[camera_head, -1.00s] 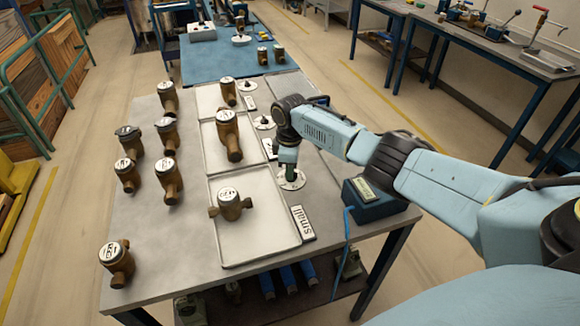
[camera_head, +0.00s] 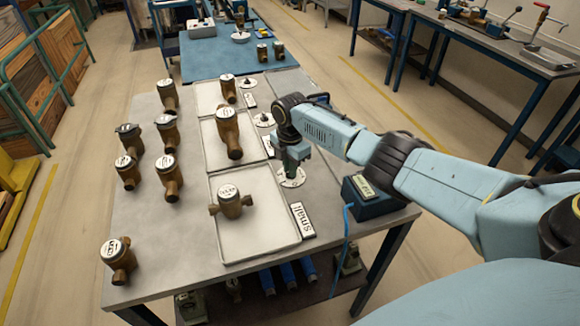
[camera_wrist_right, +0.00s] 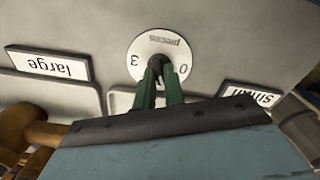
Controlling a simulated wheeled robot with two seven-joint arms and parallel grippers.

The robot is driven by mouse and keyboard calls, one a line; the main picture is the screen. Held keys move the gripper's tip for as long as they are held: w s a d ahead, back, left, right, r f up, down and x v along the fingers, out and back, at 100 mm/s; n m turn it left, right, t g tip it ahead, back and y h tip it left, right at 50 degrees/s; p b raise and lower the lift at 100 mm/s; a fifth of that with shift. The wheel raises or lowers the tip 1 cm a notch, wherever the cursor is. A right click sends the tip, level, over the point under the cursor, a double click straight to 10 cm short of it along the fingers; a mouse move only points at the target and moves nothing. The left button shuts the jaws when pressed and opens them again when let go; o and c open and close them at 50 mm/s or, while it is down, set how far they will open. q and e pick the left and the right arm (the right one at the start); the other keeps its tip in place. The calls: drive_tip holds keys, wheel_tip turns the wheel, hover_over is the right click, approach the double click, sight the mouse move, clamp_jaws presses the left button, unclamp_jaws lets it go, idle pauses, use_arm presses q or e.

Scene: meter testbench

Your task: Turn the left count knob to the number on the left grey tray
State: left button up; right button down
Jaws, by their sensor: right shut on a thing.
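A round white count dial (camera_head: 292,181) lies on the table beside the near grey tray (camera_head: 262,238). That tray holds one brass meter (camera_head: 231,201) and has a "small" sign (camera_head: 302,219) at its edge. My right gripper (camera_head: 292,170) points down at the dial. In the right wrist view, the dial (camera_wrist_right: 146,54) shows "pieces", a 3 and a 0. The green fingers of my right gripper (camera_wrist_right: 157,68) are shut on its knob at the centre. The fingers hide most of the knob and its pointing direction. My left gripper is out of view.
Middle (camera_head: 209,150) and far (camera_head: 207,103) grey trays each hold one meter. Several loose brass meters, including a near one (camera_head: 118,258), stand on the table left of the trays. A dark blue box (camera_head: 372,200) with a display sits right of the gripper, near the edge.

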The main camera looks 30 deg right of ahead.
drive_tip(key=shift+a+n, duration=0.1)
drive_tip(key=shift+n, duration=0.6)
drive_tip(key=c, duration=1.5)
unclamp_jaws()
wheel_tip(320, 180, up, 14)
drive_tip(key=shift+f, duration=0.25)
